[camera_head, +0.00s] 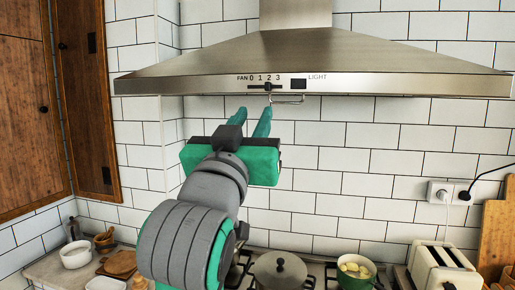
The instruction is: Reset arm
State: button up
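My arm rises from the lower middle of the view, in front of the stove. My green and grey gripper (253,112) is at its end, with the fingers pointing up and away toward the range hood (200,83). The two green fingers stand apart with a narrow gap, and nothing shows between them. In the picture the fingertips lie just below the hood's front edge, near the fan slider (267,87) and a thin metal hook or rail (288,99). I cannot tell whether they touch it.
Below are a lidded pot (280,272) and a green pot with yellow food (356,270) on the stove. A toaster (440,266) and a wooden board (497,235) stand at right. Bowls (76,256) sit at left under a wooden cabinet (30,110). The tiled wall behind is mostly clear.

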jog(key=w+a+f+n+g+y, duration=0.15)
jog(key=w+f, duration=0.25)
jog(key=f, duration=0.9)
jog(key=w+f+n+t+y, duration=0.1)
jog(key=w+f+n, duration=0.15)
jog(key=f, duration=0.95)
jog(key=s+f+g+y, duration=0.1)
jog(key=s+f, duration=0.2)
jog(key=f, duration=0.9)
jog(key=s+f+g+y, duration=0.1)
jog(key=s+f, duration=0.2)
jog(key=f, duration=1)
jog(key=s+d+f+g, duration=0.2)
jog(key=s+f, duration=1.4)
jog(key=s+f+g, duration=0.1)
jog(key=s+f, duration=0.1)
jog(key=s, duration=0.9)
jog(key=s+f+m+g, duration=0.1)
jog(key=s+f, duration=0.1)
jog(key=s, duration=1)
jog(key=shift+d+f+m, duration=0.2)
jog(key=shift+d+m, duration=0.1)
jog(key=shift+d, duration=0.15)
jog(key=shift+w+y, duration=0.1)
jog(key=shift+y, duration=0.15)
